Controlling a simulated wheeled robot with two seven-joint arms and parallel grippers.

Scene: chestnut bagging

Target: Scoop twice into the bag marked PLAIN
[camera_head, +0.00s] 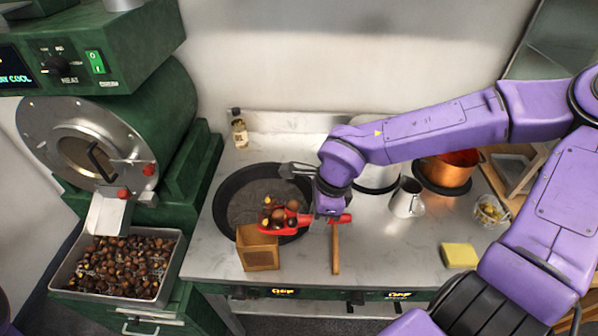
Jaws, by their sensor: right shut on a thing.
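My right gripper (331,213) is shut on the handle of a red scoop (285,229). The scoop is heaped with several chestnuts (277,214), some dark and some showing yellow. It is held level just above and slightly right of an open brown paper bag (259,253), which stands upright near the counter's front edge. Any marking on the bag cannot be read from here. A metal tray (64,286) full of roasted chestnuts sits at the lower left, under the roaster's chute. My left gripper is out of view.
A wide black pan (222,207) lies behind the bag and scoop. A wooden piece (336,250) stands right of the bag. A metal jug (406,199), copper pot (447,172), glass bowl (489,211) and yellow sponge (459,255) are on the right.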

